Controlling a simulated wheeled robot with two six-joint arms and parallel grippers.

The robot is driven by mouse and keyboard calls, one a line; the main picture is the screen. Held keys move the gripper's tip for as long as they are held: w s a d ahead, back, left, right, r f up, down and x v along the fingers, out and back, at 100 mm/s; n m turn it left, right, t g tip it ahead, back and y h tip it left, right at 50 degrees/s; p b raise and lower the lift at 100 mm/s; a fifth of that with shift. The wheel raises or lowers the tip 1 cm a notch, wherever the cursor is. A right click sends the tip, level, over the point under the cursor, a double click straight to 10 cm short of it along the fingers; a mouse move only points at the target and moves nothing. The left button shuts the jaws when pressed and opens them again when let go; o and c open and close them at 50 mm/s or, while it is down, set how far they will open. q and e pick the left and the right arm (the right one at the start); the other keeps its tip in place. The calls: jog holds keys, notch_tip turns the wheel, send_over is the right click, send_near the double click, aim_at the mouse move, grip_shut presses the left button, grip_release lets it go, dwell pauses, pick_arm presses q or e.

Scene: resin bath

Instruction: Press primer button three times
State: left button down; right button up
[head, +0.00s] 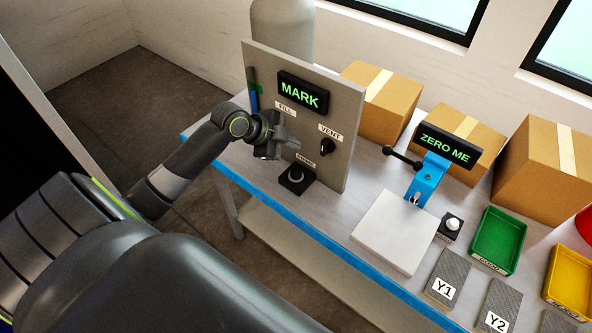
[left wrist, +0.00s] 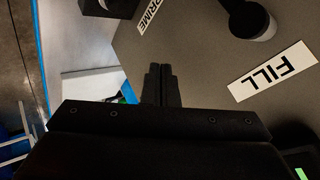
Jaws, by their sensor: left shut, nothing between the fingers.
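The primer button is a pale round cap (head: 296,175) on a black base (head: 297,184). It stands on the bench at the foot of the grey panel (head: 340,100), below the PRIME label (head: 305,159). My left gripper (head: 292,143) is shut and empty, in front of the panel, above the button and apart from it. In the left wrist view its closed fingers (left wrist: 162,75) lie before the panel, with the PRIME label (left wrist: 148,16) beyond them. A black block (left wrist: 108,6) is cut off at that view's top edge. My right gripper is not in view.
The panel carries a MARK display (head: 302,94), a FILL label (head: 285,109) and a VENT knob (head: 327,147). A black knob (left wrist: 252,20) stands out near FILL in the wrist view. Right are a blue stand (head: 425,178), white plate (head: 395,230) and green tray (head: 498,240).

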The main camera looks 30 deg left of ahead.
aim_at(292, 174)
pick_arm(q)
notch_tip(292, 174, down, 8)
jog(key=b, duration=0.6)
jog(key=shift+f, duration=0.15)
dwell(1.6)
jog(key=shift+f+b, duration=0.4)
jog(key=shift+b, duration=0.1)
jog(key=shift+f+b, duration=0.5)
jog(key=shift+f, duration=0.1)
dwell(0.5)
jog(key=shift+r, duration=0.1)
jog(key=shift+r+p, duration=0.85)
jog(key=shift+r, duration=0.1)
notch_tip(292, 174, up, 5)
jog(key=p, duration=0.4)
